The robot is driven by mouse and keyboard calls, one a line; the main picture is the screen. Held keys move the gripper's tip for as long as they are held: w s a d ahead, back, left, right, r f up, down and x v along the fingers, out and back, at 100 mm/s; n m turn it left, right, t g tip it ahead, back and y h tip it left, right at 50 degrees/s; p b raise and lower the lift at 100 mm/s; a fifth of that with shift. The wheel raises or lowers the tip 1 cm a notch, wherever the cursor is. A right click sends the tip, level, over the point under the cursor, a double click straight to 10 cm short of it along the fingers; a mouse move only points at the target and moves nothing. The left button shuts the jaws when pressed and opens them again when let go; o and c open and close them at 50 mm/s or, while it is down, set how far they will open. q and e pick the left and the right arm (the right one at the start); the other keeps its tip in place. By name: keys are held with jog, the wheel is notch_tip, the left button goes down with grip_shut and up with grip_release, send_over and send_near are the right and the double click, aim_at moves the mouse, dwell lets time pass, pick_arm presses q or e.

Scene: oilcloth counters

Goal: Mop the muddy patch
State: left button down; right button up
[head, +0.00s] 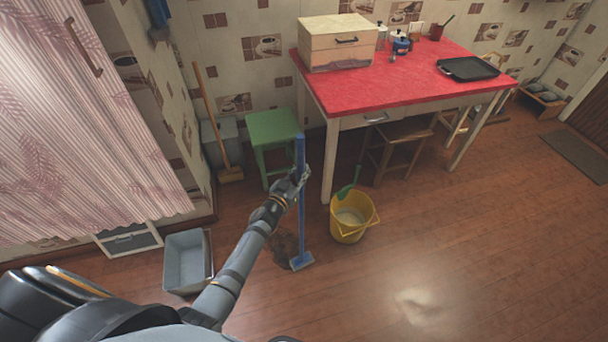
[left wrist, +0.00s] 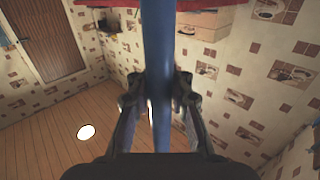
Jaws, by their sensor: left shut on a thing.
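A blue mop (head: 301,220) stands nearly upright, with its flat blue head (head: 301,262) on the wooden floor. My left gripper (head: 299,178) is shut on the mop's handle, above its middle. In the left wrist view the blue handle (left wrist: 157,60) runs between the two fingers of my left gripper (left wrist: 158,100). The dark muddy patch (head: 284,247) lies on the floor just left of the mop head, partly hidden by my left arm. I cannot tell whether the head touches the mud. My right gripper is not in view.
A yellow bucket (head: 352,228) stands right of the mop. A green stool (head: 272,135) and the red-topped table (head: 415,88) stand behind. A grey bin (head: 186,262) is at left, and a broom (head: 212,125) leans on the wall. Floor at front right is clear.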

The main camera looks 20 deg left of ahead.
pick_arm(q)
jog(key=shift+w+r, duration=0.1)
jog(key=w+a, duration=0.2)
jog(key=w, duration=0.1)
jog(key=shift+w+a+b, duration=0.25)
jog(key=shift+b, duration=0.15)
jog(key=shift+w+a+b, duration=0.25)
jog(key=shift+w+a, duration=0.4)
jog(key=shift+w, duration=0.3)
jog(key=shift+w+a+b, duration=0.2)
jog(key=shift+w+a, duration=0.45)
jog(key=shift+w, duration=0.25)
jog(key=shift+w+a+b, duration=0.5)
jog(key=shift+w+a, duration=0.15)
jog(key=shift+w, duration=0.3)
jog(key=shift+w+a+b, duration=0.45)
jog(key=shift+w+a, duration=0.15)
jog(key=shift+w, duration=0.3)
